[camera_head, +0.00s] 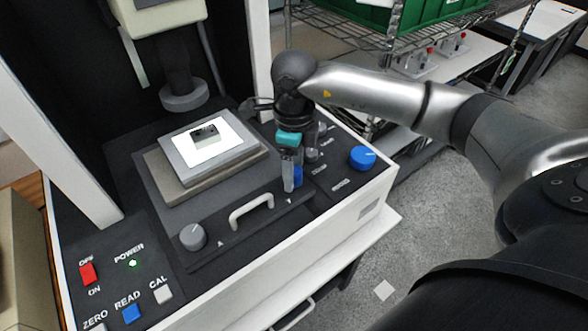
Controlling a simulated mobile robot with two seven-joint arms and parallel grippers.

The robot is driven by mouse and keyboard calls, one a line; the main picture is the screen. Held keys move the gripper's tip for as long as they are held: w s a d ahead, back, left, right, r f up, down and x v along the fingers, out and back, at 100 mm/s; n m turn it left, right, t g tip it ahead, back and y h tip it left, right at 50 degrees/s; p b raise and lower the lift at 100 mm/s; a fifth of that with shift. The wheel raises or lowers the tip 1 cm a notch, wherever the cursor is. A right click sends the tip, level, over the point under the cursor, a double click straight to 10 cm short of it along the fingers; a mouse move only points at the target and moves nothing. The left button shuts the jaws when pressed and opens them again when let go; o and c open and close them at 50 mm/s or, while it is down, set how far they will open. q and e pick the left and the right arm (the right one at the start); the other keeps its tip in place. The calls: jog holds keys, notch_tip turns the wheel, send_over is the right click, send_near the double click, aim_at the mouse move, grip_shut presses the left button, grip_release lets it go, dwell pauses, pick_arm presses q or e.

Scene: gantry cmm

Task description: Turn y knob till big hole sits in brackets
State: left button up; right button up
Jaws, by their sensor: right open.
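My right gripper (289,184) points down over the right end of the dark stage of a white-and-black measuring machine. It is open, with its fingers close to a small blue knob (298,176). The fingers partly hide this knob, and I cannot tell whether they touch it. A grey knob (193,236) sits at the left end of the stage front. I cannot read which knob is y. A small dark part (204,135) lies on a bright lit plate (178,158) under the round lens (184,97). Its holes are too small to make out. No brackets are seen. My left gripper is out of view.
A white handle (250,212) stands between the knobs. A large blue knob (363,157) and small grey knobs are on the right panel. A red power switch (88,273) and READ button (131,313) are front left. A wire shelf with green bins (425,20) stands behind.

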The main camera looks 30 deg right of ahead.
notch_tip(320, 180, up, 14)
jog(key=shift+p, duration=0.3)
dwell(0.5)
